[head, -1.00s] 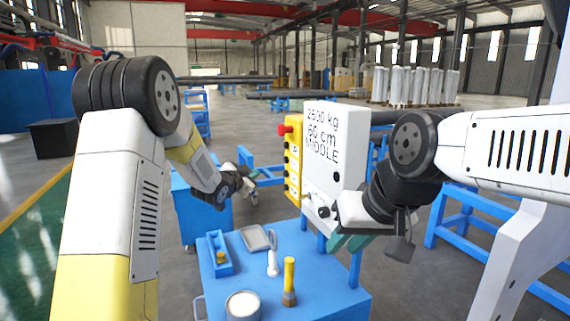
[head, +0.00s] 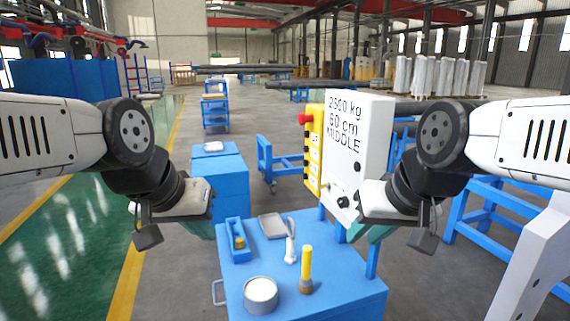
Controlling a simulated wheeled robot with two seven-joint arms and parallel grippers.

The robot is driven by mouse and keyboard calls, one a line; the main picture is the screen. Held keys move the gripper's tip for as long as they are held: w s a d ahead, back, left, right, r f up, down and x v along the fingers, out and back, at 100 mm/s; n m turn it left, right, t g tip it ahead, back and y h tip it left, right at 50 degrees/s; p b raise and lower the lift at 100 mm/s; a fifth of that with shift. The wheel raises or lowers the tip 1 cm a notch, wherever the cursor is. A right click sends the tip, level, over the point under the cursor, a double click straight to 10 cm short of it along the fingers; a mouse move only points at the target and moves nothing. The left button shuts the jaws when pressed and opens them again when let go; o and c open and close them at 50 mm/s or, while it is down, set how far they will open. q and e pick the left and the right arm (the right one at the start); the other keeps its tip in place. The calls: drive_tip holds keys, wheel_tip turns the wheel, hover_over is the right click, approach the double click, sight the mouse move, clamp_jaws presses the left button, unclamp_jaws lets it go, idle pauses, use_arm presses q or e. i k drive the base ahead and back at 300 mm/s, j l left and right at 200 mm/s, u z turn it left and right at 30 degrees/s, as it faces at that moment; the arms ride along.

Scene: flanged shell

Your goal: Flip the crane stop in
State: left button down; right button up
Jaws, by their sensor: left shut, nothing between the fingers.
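The crane stop appears to be the red button (head: 305,119) at the top left edge of the yellow control box (head: 314,150). That box is beside a white panel (head: 362,125) reading "2500 kg 60 cm MIDDLE". My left gripper (head: 203,230) is shut and empty, low to the left of the blue cart and well away from the button. My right gripper (head: 358,233) is in front of the panel's lower part, below and to the right of the button. Its teal fingers are partly hidden, so I cannot tell how far they are apart.
A blue cart (head: 335,292) below the panel carries a tray (head: 271,226), a blue bin (head: 237,243), a white-handled tool (head: 290,243), a yellow-handled brush (head: 307,268) and a round tin (head: 261,293). A blue cabinet (head: 225,185) stands behind on the left.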

sight(303, 119)
drive_tip(key=k+j+z, duration=0.15)
drive_tip(key=j+z, duration=0.15)
drive_tip(key=k+j+z, duration=0.15)
drive_tip(key=j+z, duration=0.15)
drive_tip(key=k+j+z, duration=0.3)
drive_tip(key=i+j, duration=0.05)
drive_tip(key=i, duration=0.05)
